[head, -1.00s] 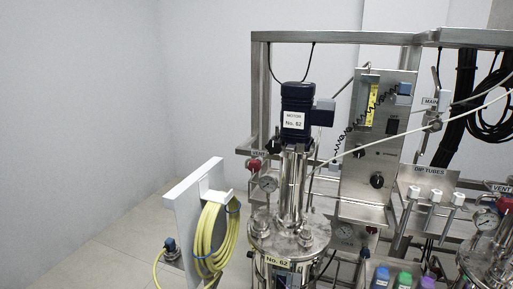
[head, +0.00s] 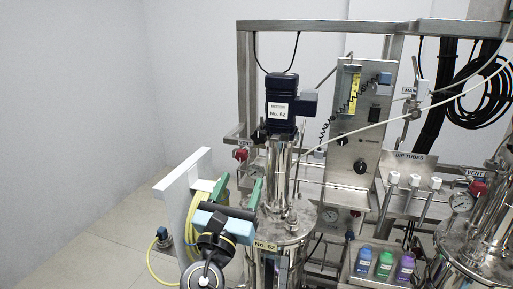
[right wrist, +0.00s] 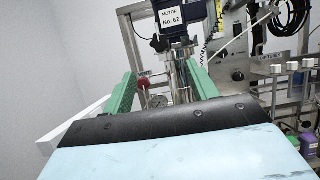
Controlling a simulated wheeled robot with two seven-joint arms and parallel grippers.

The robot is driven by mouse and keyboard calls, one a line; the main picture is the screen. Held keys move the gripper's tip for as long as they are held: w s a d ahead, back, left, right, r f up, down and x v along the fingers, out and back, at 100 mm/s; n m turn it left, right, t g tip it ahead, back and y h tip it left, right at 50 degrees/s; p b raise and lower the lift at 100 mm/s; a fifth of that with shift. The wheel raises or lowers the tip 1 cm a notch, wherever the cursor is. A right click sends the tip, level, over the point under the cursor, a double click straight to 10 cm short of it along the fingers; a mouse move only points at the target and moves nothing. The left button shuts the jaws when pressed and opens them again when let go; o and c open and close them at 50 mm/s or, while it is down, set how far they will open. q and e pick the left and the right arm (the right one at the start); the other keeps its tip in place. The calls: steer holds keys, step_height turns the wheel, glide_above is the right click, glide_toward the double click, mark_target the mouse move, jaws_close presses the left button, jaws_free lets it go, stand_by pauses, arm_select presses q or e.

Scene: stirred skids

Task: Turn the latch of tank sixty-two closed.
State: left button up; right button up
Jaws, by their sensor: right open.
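I cannot make out the latch clearly in either view. My right gripper (head: 238,184) has green fingers spread apart, with nothing held, to the left of the tank. In the right wrist view its open fingers (right wrist: 161,78) point toward the column below the motor. My left gripper is not in view.
A white panel (head: 178,197) with a coiled yellow hose stands left of the tank, close behind my right gripper. A steel control panel (head: 352,140) stands behind. Blue, green and purple bottles (head: 384,264) sit in a tray at right. Another tank (head: 478,245) is at far right.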

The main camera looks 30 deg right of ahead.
mark_target(258, 140)
steer(key=p+x, duration=0.2)
steer(key=x, duration=1)
steer(key=shift+w+f, duration=0.1)
steer(key=shift+w+d, duration=0.3)
steer(key=shift+d, duration=0.05)
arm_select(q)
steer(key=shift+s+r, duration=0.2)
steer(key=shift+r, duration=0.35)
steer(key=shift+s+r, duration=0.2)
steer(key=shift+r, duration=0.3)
arm_select(e)
steer(key=c, duration=1)
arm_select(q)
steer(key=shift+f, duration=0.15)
